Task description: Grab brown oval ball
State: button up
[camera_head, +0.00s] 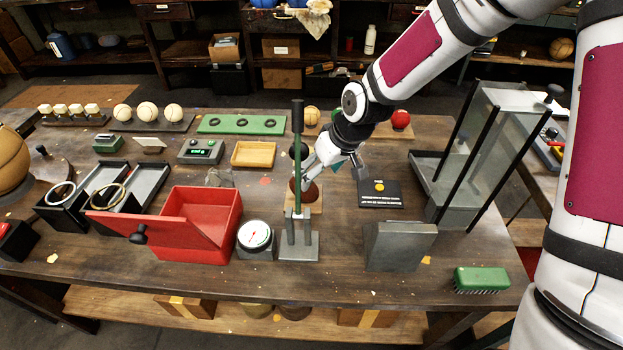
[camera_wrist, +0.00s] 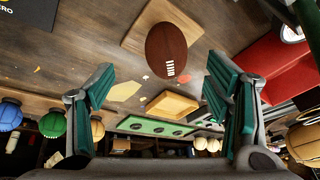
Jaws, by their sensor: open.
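The brown oval ball (camera_wrist: 166,48) with white laces sits over a square wooden board (camera_wrist: 134,32) in the wrist view. In the head view the ball (camera_head: 312,195) is partly hidden behind a green upright post and my gripper. My gripper (camera_head: 315,178) is just above and beside the ball in the head view. In the wrist view my gripper (camera_wrist: 158,84) has its two green-padded fingers spread wide with nothing between them. The ball lies beyond the fingertips, roughly centred on the gap. I cannot tell the exact distance or whether anything touches.
A press with a green post (camera_head: 298,246) stands in front of the ball. A dial gauge (camera_head: 254,236) and an open red box (camera_head: 205,215) are to its left. A grey block (camera_head: 400,250) and a clear-walled frame (camera_head: 480,130) are to the right. A yellow tray (camera_head: 254,154) lies behind.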

jog(key=shift+w+a+f, duration=0.25)
jog(key=shift+a+f, duration=0.1)
jog(key=shift+f, duration=0.15)
jog(key=shift+w+a+f, duration=0.2)
jog(key=shift+a+f, duration=0.15)
jog(key=shift+f, duration=0.1)
jog(key=shift+x, duration=3.5)
jog(key=shift+s+a+r, duration=0.1)
jog(key=shift+s+a, duration=0.05)
jog(key=shift+a, duration=0.05)
jog(key=c, duration=1.4)
